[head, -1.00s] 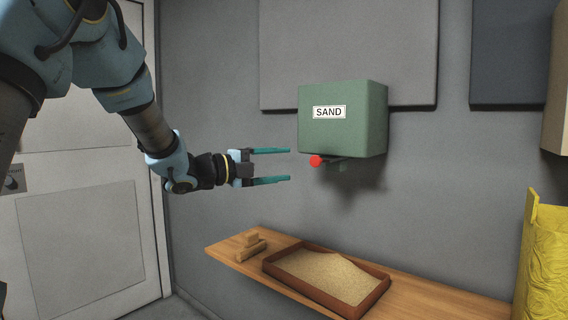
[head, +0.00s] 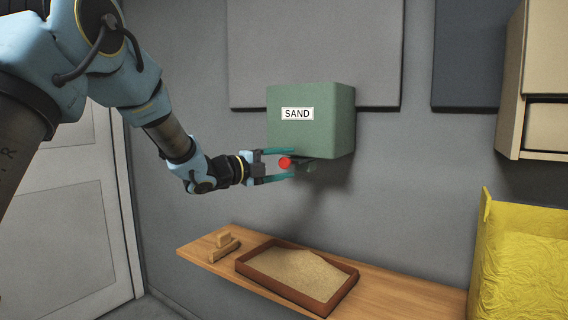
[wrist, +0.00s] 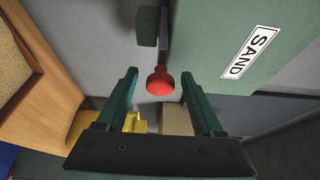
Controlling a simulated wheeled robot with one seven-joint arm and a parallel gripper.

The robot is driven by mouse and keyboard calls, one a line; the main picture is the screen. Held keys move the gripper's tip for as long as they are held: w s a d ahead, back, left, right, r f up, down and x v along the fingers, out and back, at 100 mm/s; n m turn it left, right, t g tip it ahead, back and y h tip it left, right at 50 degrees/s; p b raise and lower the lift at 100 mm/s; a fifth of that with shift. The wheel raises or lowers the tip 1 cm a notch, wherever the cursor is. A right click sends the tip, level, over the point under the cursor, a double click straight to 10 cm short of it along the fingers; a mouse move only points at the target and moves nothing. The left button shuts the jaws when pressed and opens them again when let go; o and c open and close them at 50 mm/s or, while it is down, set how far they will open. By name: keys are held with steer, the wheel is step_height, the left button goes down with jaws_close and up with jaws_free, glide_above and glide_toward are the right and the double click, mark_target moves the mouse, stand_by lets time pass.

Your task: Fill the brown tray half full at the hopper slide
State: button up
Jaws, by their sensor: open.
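The green hopper (head: 330,115) marked SAND hangs on the grey wall. A red knob (head: 285,162) sticks out under its front. My gripper (head: 293,163) is open, with the red knob between its two teal fingers in the head view. In the wrist view the red knob (wrist: 160,82) sits between the fingertips, with a gap to each side. The brown tray (head: 322,306) is on the wooden shelf below the hopper, with sand (head: 300,275) in it, heaped toward the back. How deep the sand is I cannot tell.
A small wooden block tool (head: 224,246) lies on the wooden shelf (head: 385,290) left of the tray. A yellow textured object (head: 525,255) stands at the right. A beige cabinet (head: 535,80) hangs at the upper right. The air between hopper and tray is clear.

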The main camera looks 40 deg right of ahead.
steer(key=shift+c, duration=0.2)
jaws_close()
stand_by(1.1)
